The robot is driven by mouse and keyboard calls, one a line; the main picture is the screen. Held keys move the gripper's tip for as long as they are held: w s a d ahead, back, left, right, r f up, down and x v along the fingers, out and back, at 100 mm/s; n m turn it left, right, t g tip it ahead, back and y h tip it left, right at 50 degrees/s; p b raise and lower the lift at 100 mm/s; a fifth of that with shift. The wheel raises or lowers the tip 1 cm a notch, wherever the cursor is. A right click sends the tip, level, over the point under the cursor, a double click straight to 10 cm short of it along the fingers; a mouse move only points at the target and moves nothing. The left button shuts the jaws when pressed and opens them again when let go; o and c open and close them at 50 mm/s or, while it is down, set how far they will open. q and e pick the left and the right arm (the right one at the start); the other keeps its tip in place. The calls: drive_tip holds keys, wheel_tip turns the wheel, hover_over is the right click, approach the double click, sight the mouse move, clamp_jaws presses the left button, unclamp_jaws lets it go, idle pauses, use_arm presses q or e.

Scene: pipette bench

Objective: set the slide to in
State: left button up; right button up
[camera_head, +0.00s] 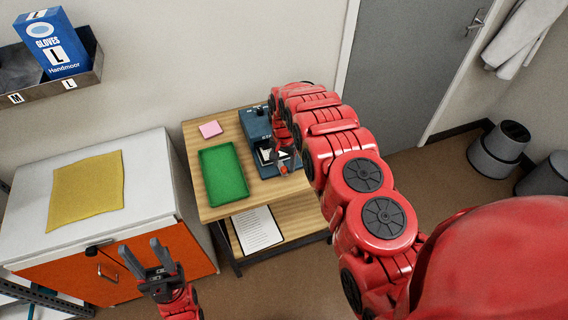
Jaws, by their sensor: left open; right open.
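A blue bench device (257,126) stands at the back right of the wooden table, partly hidden behind my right arm. Its lower front has a dark and white area that may hold the slide; I cannot make out the slide's position. My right gripper (279,164) is at the front of this device, over its base; its fingers are small and partly hidden, and it is open. Whether it touches the device I cannot tell. My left gripper (147,259) is open and empty, low in front of the orange cabinet, well apart from the device.
A green tray (204,157) and a pink pad (210,129) lie on the wooden table (214,210) left of the device. A printed sheet (257,229) lies on its lower shelf. A white-topped cabinet (148,165) with a yellow cloth (87,190) stands at left.

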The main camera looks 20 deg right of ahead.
drive_tip(key=shift+s+f, duration=0.1)
drive_tip(key=shift+f, duration=0.4)
drive_tip(key=shift+c, duration=0.3)
clamp_jaws()
drive_tip(key=shift+f, duration=0.1)
idle(0.9)
